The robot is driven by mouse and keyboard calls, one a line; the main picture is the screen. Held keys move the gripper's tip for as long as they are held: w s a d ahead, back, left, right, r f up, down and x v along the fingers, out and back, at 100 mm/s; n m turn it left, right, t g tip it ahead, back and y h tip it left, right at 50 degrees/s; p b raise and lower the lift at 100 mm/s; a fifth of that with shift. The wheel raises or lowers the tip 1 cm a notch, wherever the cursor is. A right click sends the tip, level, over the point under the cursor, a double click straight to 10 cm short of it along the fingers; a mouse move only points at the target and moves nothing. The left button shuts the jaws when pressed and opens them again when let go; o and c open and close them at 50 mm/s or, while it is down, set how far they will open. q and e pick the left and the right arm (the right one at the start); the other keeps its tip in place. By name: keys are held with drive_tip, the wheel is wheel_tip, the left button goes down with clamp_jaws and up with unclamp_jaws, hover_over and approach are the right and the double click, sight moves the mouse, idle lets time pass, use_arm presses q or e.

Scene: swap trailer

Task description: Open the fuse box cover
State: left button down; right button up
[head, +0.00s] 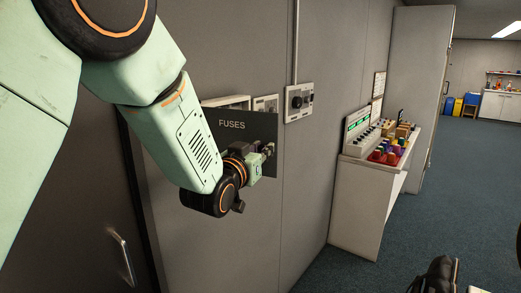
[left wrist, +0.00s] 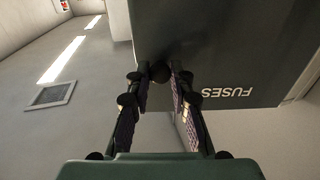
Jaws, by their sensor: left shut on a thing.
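The fuse box cover (head: 232,124) is a dark grey panel lettered FUSES on the grey wall. It appears to stand out from the wall at an angle, with a pale box edge (head: 226,102) showing behind its top. It also fills the upper right of the left wrist view (left wrist: 225,55). My left gripper (head: 267,151) is at the cover's right side. In the left wrist view, its fingers (left wrist: 160,82) are closed around a dark round knob (left wrist: 159,71) at the cover's edge. A dark part at the bottom right may be my right gripper (head: 436,275); its fingers are unclear.
A wall switch box (head: 299,102) with a dark knob is right of the cover. A white console (head: 368,190) with colored parts stands farther right. A door with a metal handle (head: 123,260) is at the lower left. The blue carpet (head: 465,160) is mostly clear.

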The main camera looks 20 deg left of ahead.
use_arm(q)
drive_tip(key=shift+w, duration=0.15)
idle(0.3)
drive_tip(key=shift+s+a+r+m+h, duration=0.1)
drive_tip(key=shift+s+a+m+h, duration=0.2)
drive_tip(key=shift+s+h, duration=0.3)
drive_tip(key=shift+s+a+m+h, duration=0.3)
drive_tip(key=shift+s+h, duration=0.2)
drive_tip(key=shift+s, duration=0.1)
drive_tip(key=shift+s+a+m+g+h+p, duration=0.35)
drive_tip(key=shift+s+m+h, duration=0.15)
drive_tip(key=shift+s+h, duration=0.25)
drive_tip(key=shift+s+a+m+g+h+p, duration=0.2)
drive_tip(key=shift+s+a+m+g+h, duration=0.15)
drive_tip(key=shift+s+m+h, duration=0.25)
drive_tip(key=shift+s+d, duration=0.1)
drive_tip(key=shift+s, duration=0.05)
drive_tip(key=c, duration=1.2)
unclamp_jaws()
